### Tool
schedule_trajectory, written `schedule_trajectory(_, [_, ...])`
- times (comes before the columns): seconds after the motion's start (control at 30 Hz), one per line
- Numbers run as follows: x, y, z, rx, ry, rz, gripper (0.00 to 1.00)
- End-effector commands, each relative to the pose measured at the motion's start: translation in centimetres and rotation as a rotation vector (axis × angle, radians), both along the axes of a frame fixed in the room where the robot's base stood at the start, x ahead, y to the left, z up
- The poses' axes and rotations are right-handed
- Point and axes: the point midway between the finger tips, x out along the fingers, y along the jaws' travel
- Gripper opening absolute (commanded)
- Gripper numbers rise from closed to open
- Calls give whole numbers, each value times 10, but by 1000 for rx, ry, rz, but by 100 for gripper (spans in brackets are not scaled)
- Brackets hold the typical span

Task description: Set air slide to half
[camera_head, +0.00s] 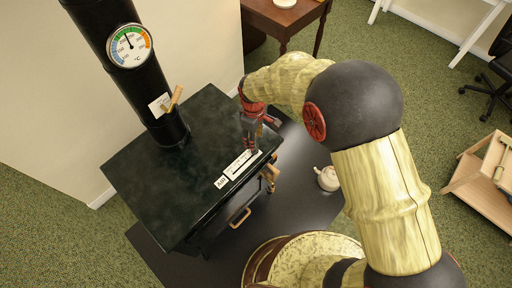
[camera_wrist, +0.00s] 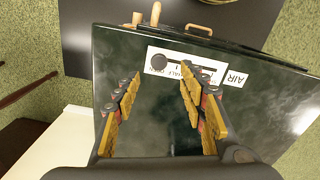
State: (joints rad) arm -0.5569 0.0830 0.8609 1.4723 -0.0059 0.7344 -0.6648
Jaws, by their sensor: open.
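The air slide is a white scale plate (camera_wrist: 207,72) with a dark round knob (camera_wrist: 158,63) at its left end in the wrist view, on the dark green stove top (camera_wrist: 160,120). Its printed words are upside down there; one seems to read HALF, near the right finger. In the head view the plate (camera_head: 239,166) lies by the stove's right edge, its far end hidden behind my gripper. My gripper (camera_wrist: 160,78) is open and empty, its fingers either side of the knob in the picture. In the head view my gripper (camera_head: 250,143) points down over the plate's far end. Contact cannot be told.
A white AIR label (camera_wrist: 236,78) sits beside the plate. A black flue pipe (camera_head: 130,75) with a thermometer (camera_head: 130,46) rises from the stove. Wooden-handled fittings (camera_head: 240,217) stick out at the stove's front. A white teapot (camera_head: 327,178) stands on the dark floor mat (camera_head: 305,205).

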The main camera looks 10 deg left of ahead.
Motion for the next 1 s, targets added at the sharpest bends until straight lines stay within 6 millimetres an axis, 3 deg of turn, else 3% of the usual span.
schedule_trajectory(0.27, [0, 0, -18, 0, 0, 14, 42])
schedule_trajectory(0.63, [1, 0, -71, 1, -1, 12, 42])
schedule_trajectory(1.0, [1, 0, -76, 1, -3, 12, 40])
